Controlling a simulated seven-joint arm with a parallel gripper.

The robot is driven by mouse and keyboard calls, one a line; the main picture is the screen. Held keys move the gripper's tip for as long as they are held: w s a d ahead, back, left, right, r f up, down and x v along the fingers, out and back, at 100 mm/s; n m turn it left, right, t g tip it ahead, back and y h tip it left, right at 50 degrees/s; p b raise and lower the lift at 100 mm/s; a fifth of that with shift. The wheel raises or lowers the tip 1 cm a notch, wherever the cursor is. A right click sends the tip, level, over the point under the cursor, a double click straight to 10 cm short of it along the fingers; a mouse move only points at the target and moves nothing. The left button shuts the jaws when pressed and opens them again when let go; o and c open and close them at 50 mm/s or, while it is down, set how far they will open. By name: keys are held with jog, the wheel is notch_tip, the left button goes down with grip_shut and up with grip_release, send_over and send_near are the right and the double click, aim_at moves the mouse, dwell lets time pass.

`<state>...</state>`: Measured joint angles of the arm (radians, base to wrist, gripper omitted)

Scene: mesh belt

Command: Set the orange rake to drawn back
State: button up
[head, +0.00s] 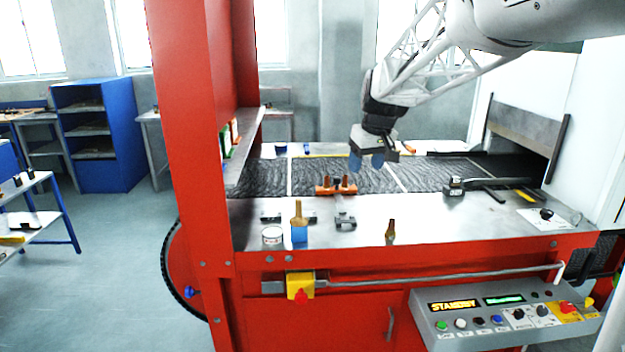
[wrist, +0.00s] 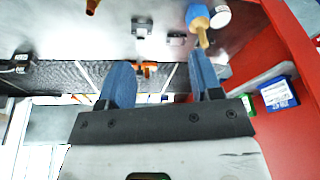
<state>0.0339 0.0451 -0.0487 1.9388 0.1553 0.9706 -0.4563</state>
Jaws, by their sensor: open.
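An orange piece (head: 337,190) with two upright brown-orange pegs, which looks like the rake, sits at the near edge of the dark mesh belt (head: 265,178). It also shows in the wrist view (wrist: 149,67), between my fingers and beyond them. My gripper (head: 366,161) hangs above the belt, a little right of and behind the orange piece in the head view. Its two blue fingers are apart with nothing between them; they also show in the wrist view (wrist: 159,62). I see no contact with the orange piece.
On the steel table are a blue-based brush-like tool (head: 299,234), a white round tub (head: 272,235), a dark clamp (head: 345,219) and a small brown item (head: 390,231). A red post (head: 190,130) rises at left. A control panel (head: 500,318) is at front right.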

jog(key=w+f+n, duration=0.1)
jog(key=w+f, duration=0.1)
jog(key=w, duration=1.1)
jog(key=n+y, duration=0.2)
jog(key=n, duration=0.2)
send_near(337, 177)
jog(key=f, duration=0.2)
jog(key=shift+w+a+f, duration=0.15)
jog(key=shift+a+f, duration=0.1)
jog(key=shift+a, duration=0.05)
jog(key=shift+x, duration=3.9)
jog(key=shift+w, duration=0.1)
grip_shut()
